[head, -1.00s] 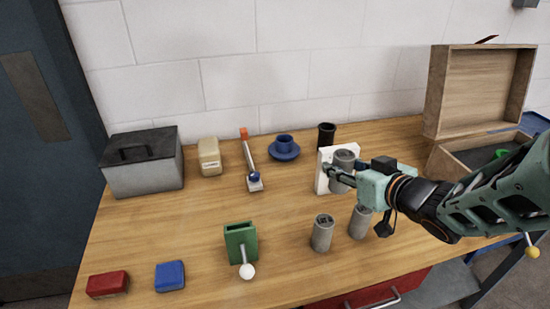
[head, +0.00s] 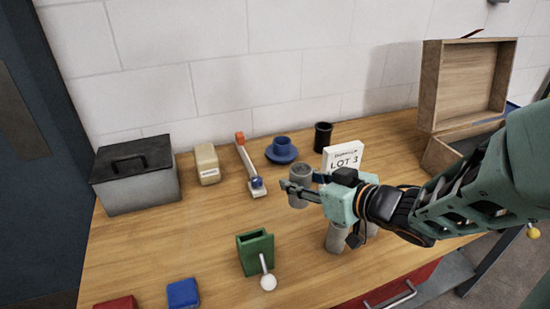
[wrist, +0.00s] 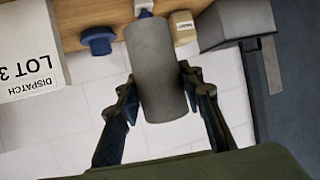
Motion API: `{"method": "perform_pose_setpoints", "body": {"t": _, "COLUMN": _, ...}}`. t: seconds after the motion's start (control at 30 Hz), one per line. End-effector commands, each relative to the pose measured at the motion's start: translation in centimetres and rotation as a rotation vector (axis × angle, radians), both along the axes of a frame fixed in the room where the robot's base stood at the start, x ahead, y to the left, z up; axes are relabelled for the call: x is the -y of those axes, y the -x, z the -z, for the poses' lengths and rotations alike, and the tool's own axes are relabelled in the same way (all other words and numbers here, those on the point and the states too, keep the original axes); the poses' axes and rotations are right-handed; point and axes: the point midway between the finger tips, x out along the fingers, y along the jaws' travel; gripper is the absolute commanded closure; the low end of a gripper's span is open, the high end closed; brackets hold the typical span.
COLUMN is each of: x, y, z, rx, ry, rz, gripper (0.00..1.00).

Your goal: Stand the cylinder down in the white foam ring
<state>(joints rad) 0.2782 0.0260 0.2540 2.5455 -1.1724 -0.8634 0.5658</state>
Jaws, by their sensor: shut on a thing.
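A grey cylinder (head: 300,172) is held roughly upright between the fingers of my gripper (head: 302,190), over the middle of the table. In the wrist view the cylinder (wrist: 157,70) sits between the two dark fingers, which close on its sides. The cylinder's lower end is partly hidden by a finger in the head view, so its exact height above the table is hard to tell. I cannot make out a white foam ring in either view. Two more grey cylinders stand at the front, partly behind my gripper; the left one (head: 336,240) shows best.
A white block marked LOT 3 (head: 343,156) stands just right of the held cylinder. A green holder (head: 254,252) stands in front. An open wooden box (head: 465,85) is right.

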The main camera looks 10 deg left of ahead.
Motion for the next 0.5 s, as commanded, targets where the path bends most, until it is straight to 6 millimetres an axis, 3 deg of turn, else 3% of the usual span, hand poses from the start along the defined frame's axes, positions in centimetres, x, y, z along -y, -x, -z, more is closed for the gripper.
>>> {"method": "perform_pose_setpoints", "body": {"t": 0.17, "x": -1.4, "y": -0.7, "z": 0.9, "rx": 0.002, "ry": -0.002, "rz": -0.009, "gripper": 1.00}}
{"method": "perform_pose_setpoints", "body": {"t": 0.5, "x": -8.2, "y": -5.0, "z": 4.6, "rx": -0.001, "ry": -0.005, "rz": -0.009, "gripper": 1.00}}
